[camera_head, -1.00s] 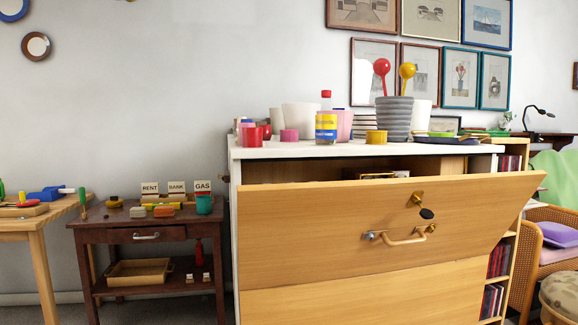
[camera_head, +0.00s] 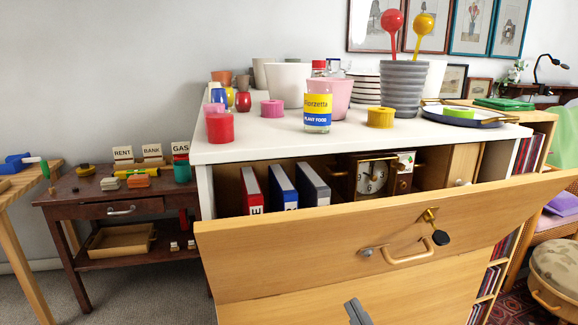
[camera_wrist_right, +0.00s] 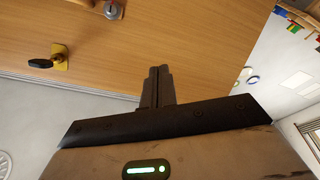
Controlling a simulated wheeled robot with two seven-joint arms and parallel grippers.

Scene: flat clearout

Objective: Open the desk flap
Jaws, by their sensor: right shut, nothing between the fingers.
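The wooden desk flap (camera_head: 350,240) is tilted partway open, its top edge leaning out from the cabinet. It carries a wooden bar handle (camera_head: 408,254) and a brass lock with a key and black fob (camera_head: 440,237). My right gripper (camera_head: 357,312) shows as a grey tip at the bottom edge, below the handle and in front of the lower front. In the right wrist view, its fingers (camera_wrist_right: 158,74) are shut and empty, in front of the flap's wood (camera_wrist_right: 180,50); I cannot tell if they touch it. The lock and fob (camera_wrist_right: 50,60) show there too. My left gripper is out of view.
Behind the flap are several binders (camera_head: 283,187) and a clock (camera_head: 372,177). The white top (camera_head: 260,145) holds pots, a plant food bottle (camera_head: 318,105) and a grey ribbed pot (camera_head: 402,90). A dark side table (camera_head: 75,210) stands left; a stool (camera_head: 552,275) stands right.

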